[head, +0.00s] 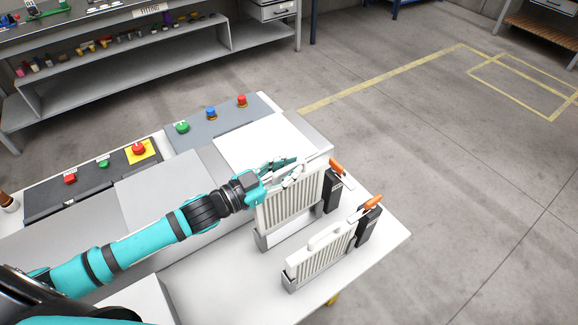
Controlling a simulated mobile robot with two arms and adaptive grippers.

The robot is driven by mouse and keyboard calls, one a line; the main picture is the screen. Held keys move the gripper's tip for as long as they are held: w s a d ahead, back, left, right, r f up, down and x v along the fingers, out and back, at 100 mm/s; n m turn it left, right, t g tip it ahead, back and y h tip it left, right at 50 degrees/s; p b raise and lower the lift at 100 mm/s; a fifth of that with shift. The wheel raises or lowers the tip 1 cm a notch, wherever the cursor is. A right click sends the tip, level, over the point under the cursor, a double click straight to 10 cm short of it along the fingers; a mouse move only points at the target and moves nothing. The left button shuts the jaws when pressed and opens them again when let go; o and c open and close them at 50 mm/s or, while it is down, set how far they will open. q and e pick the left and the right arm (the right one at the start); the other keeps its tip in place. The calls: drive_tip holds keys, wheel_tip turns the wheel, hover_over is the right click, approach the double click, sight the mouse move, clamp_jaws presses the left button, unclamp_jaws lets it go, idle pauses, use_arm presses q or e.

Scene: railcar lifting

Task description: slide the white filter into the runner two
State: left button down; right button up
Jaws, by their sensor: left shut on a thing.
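My left gripper (287,172) is shut on the top of a white ribbed filter (288,208). This filter stands upright over the rear grey runner (268,241), with its lower edge at the runner. I cannot tell how deep it sits. A black block with an orange lever (333,190) stands at the runner's right end. A second white filter (322,258) with a rounded handle stands in the nearer grey runner (290,283), which also has a black block with an orange lever (368,222). No runner number is readable. My right gripper is not in view.
The runners stand on a white table (392,246), its right edge close to them. Behind are a grey panel with green, blue and red buttons (211,113) and a dark panel (105,165) with more buttons. Grey shelving (130,70) stands farther back. The floor at right is clear.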

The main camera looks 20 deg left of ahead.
sight(255, 211)
use_arm(q)
drive_tip(key=shift+f+b, duration=0.65)
drive_tip(key=shift+f, duration=0.3)
drive_tip(key=shift+f+b, duration=2.1)
drive_tip(key=shift+f, duration=1.05)
drive_tip(key=c, duration=1.3)
unclamp_jaws()
drive_tip(key=shift+o, duration=0.2)
drive_tip(key=v, duration=1)
drive_tip(key=shift+s+f, duration=0.1)
drive_tip(key=shift+s, duration=0.1)
drive_tip(key=shift+v, duration=0.85)
